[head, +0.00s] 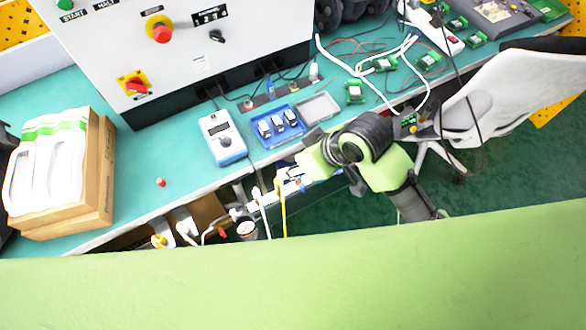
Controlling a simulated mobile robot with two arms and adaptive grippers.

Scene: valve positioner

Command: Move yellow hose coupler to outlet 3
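A yellow hose (283,212) hangs near the table's front edge, its upper end close to my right gripper (287,180). My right arm comes in from the right, and the gripper is small and partly merged with pale parts behind it. I cannot tell whether its fingers are shut on the yellow coupler. A white hose (262,206) hangs just left of the yellow one. A pale pipe with fittings (238,213) runs below the table edge. The outlet numbers are not readable. My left gripper is not in view.
A pressure gauge (246,229) and a yellow fitting (159,241) sit below the table edge. A handheld meter (222,137), a blue tray (279,127) and a cardboard box (104,180) stand on the teal table (150,150). A white chair (510,90) is at right.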

